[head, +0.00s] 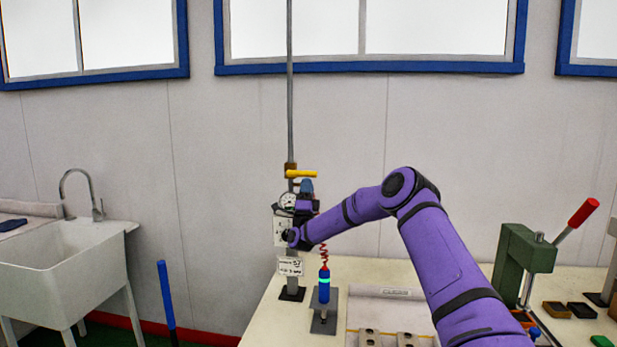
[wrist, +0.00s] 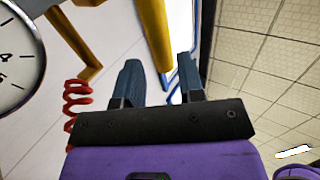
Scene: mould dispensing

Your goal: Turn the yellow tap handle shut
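The yellow tap handle (head: 302,173) is on the vertical pipe above the bench. In the head view it lies level, crosswise to the pipe and pointing right. My gripper (head: 307,186) is just below the handle, pointing up. In the wrist view the handle (wrist: 155,35) comes down from the top edge towards the gap between my two fingers (wrist: 160,82). The fingers stand apart, with nothing clamped between them. I cannot tell whether the handle's end is between the fingers or just beyond them.
A round gauge (head: 287,201) sits beside my gripper, on the left, and also shows in the wrist view (wrist: 18,60). A red coiled hose (head: 324,256) hangs below to a blue dispenser (head: 324,287). A green press (head: 522,258) stands on the bench's right.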

